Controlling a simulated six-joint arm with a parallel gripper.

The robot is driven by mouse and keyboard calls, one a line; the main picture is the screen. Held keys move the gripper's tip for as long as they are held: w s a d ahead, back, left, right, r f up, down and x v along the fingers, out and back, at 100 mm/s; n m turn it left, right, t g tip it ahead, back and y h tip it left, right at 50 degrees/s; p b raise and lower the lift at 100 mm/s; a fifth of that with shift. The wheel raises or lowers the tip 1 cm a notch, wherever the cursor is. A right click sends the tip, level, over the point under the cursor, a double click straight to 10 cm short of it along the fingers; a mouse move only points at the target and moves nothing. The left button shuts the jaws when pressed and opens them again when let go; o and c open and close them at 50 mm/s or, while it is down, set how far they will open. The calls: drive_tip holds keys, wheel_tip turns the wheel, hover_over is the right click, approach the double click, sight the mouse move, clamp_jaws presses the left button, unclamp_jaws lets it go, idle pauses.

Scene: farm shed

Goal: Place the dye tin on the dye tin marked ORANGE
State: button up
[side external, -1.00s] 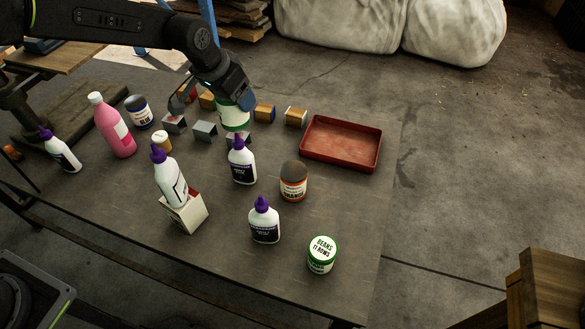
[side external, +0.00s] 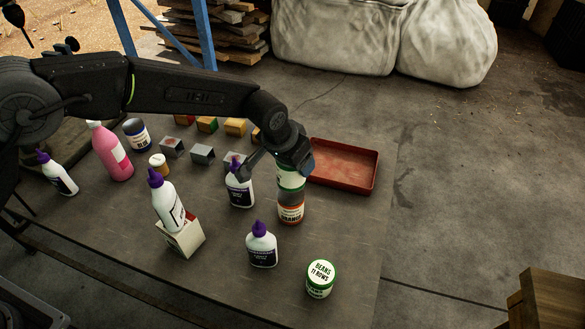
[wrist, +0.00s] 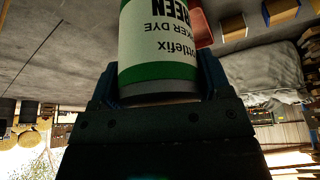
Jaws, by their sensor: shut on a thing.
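My gripper (side external: 293,160) is shut on the green dye tin (side external: 290,178), a cylinder with a white label and green bands. In the wrist view this tin (wrist: 160,45) reads GREEN, upside down in the picture, between the fingers. The dye tin marked ORANGE (side external: 291,213) stands upright on the table, with an orange band and a dark upper part. In the side view the held tin appears directly above it, close to its top. I cannot tell whether the two touch. The orange tin does not show in the wrist view.
A red tray (side external: 345,178) lies behind to the right. A purple-capped bottle (side external: 240,188) stands close on the left, another (side external: 262,248) in front. Small blocks (side external: 203,154) lie behind left. The right table edge is fairly clear.

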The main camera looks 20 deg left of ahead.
drive_tip(key=shift+f, duration=1.7)
drive_tip(key=shift+f, duration=0.1)
drive_tip(key=o, duration=1.1)
drive_tip(key=shift+f, duration=0.1)
drive_tip(key=shift+o, duration=0.2)
drive_tip(key=v, duration=1.2)
drive_tip(key=shift+r, duration=0.25)
